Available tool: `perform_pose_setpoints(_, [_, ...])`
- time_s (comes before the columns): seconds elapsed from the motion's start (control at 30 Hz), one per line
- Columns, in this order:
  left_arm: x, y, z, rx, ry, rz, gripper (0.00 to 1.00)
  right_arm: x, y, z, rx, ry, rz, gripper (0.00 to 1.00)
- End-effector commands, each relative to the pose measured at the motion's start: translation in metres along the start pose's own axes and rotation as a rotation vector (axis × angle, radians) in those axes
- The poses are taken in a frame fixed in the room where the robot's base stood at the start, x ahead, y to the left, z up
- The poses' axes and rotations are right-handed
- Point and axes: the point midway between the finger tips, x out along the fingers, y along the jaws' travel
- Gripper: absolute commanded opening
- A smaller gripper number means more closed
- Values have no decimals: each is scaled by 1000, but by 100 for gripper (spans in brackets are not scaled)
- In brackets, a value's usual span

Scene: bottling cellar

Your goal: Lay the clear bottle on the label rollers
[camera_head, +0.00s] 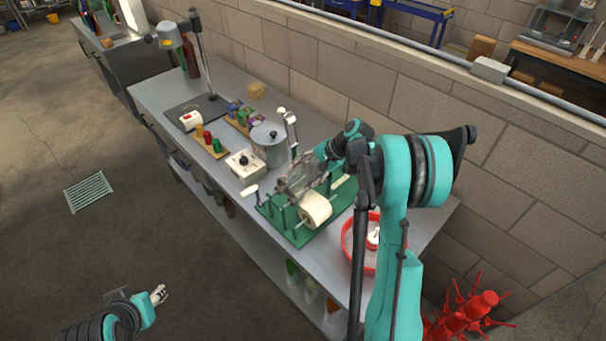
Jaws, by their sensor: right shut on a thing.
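The label rollers sit on a green-based labelling stand (299,236) at the near right part of the steel bench, with a white label roll (316,206) at the front. My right arm reaches over the bench from the right. My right gripper (308,174) is shut on the clear bottle (293,184), just above or at the rollers. The bottle is see-through and partly hidden by the gripper, so I cannot tell whether it touches the rollers. My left gripper (159,295) is off the bench, low over the floor at the bottom left; its fingers are too small to read.
A grey lidded pot (269,144) and a white box with a black knob (244,165) stand left of the stand. A red round tray (351,258) is right of it, partly behind my arm. A red bottle tree (467,318) stands on the floor at the lower right.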

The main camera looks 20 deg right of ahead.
Motion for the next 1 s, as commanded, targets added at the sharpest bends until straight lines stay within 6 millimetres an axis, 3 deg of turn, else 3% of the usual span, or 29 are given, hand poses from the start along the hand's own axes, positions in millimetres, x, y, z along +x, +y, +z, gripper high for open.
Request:
perform_pose_setpoints(0.37, [0, 0, 0, 0, 0, 0, 40, 0, 0, 0, 0, -1, -1, 1])
perform_pose_setpoints(0.4, [0, 0, 0, 0, 0, 0, 40, 0, 0, 0, 0, -1, -1, 71])
perform_pose_setpoints(0.47, [0, 0, 0, 0, 0, 0, 40, 0, 0, 0, 0, -1, -1, 85])
perform_pose_setpoints(0.8, [0, 0, 0, 0, 0, 0, 40, -1, 1, -1, 0, 1, 1, 85])
perform_pose_setpoints(1.0, [0, 0, 0, 0, 0, 0, 40, -26, 1, -1, 3, 2, -1, 85])
